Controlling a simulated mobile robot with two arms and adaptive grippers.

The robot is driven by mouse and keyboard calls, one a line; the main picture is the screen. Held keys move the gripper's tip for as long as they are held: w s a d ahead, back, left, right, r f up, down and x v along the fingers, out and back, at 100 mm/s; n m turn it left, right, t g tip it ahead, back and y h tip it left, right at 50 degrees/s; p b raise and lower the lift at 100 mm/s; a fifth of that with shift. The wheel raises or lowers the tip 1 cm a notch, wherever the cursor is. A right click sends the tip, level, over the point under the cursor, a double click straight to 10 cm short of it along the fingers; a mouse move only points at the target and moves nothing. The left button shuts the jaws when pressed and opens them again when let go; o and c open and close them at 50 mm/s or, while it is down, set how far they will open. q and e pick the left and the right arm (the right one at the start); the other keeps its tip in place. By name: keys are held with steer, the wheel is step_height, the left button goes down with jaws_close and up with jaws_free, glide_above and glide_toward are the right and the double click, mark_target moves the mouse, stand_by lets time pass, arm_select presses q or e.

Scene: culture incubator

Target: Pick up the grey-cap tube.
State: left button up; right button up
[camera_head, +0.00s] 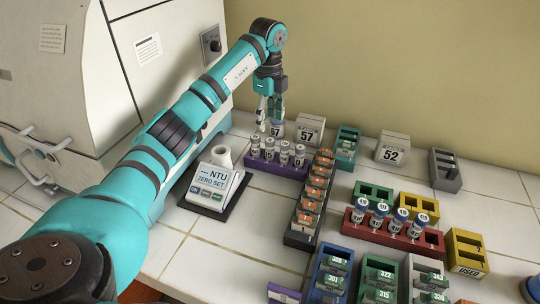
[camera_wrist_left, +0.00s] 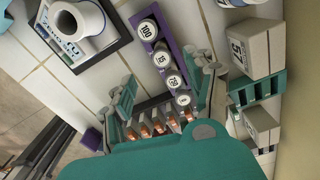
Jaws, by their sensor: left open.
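Several small tubes with pale grey caps (camera_head: 284,155) stand upright in a purple rack (camera_head: 262,168). I cannot tell which one is meant. In the left wrist view their capped tops (camera_wrist_left: 161,59) form a slanting row in the purple rack (camera_wrist_left: 149,47). My left gripper (camera_head: 268,119) points down just above the rack's far side, open with nothing between its fingers. In the left wrist view the left gripper's fingers (camera_wrist_left: 163,85) stand apart on either side of the row's lower end. My right gripper is not in view.
A turbidity meter (camera_head: 212,186) stands left of the purple rack. Blocks marked 57 (camera_head: 310,130) and 52 (camera_head: 392,149) stand behind. A red rack (camera_head: 392,236) holds blue-capped vials. Tiles in front of the meter are clear.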

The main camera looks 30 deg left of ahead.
mark_target(270, 140)
arm_select(q)
step_height(270, 140, down, 3)
steer(key=shift+r, duration=0.2)
steer(key=shift+f, duration=0.5)
steer(key=f, duration=0.1)
steer(key=f+p, duration=0.1)
steer(key=f, duration=0.1)
steer(key=f+p, duration=0.1)
steer(key=shift+d+f, duration=0.2)
steer(key=shift+d, duration=0.05)
steer(key=shift+f, duration=0.4)
jaws_close()
